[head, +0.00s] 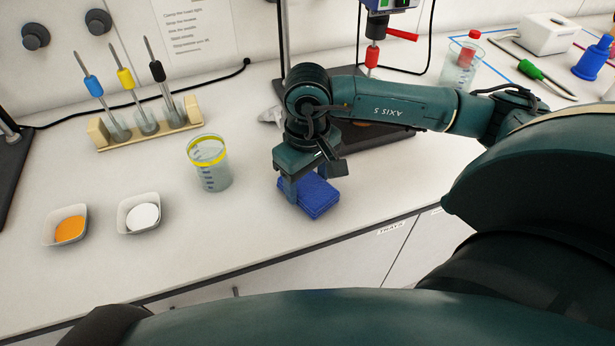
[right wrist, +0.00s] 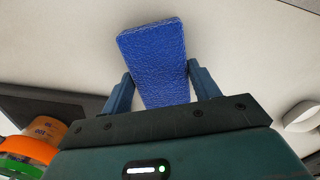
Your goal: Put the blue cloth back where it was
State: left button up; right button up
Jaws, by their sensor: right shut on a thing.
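The blue cloth (head: 316,197) is a folded flat pad near the front edge of the white bench in the head view. My right gripper (head: 308,187) points down over it and is shut on it. In the right wrist view the cloth (right wrist: 158,62) sits between the two fingers of the right gripper (right wrist: 158,88), with its far end sticking out past them. Whether the cloth rests on the bench or hangs just above it I cannot tell. My left gripper is not in view.
A beaker with a yellow band (head: 210,165) stands left of the cloth. Two white dishes (head: 139,214) (head: 66,226) stand farther left. A wooden rack (head: 150,128) with colored-grip tools is behind. A dark stand base (head: 372,138) lies behind my right gripper. Bench between beaker and cloth is clear.

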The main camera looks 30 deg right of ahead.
aim_at(308, 184)
jog(key=shift+f, duration=0.25)
jog(key=o, duration=1)
jog(key=shift+r, duration=0.1)
notch_tip(308, 184, up, 12)
jog(key=shift+r+b, duration=0.2)
jog(key=shift+b, duration=0.45)
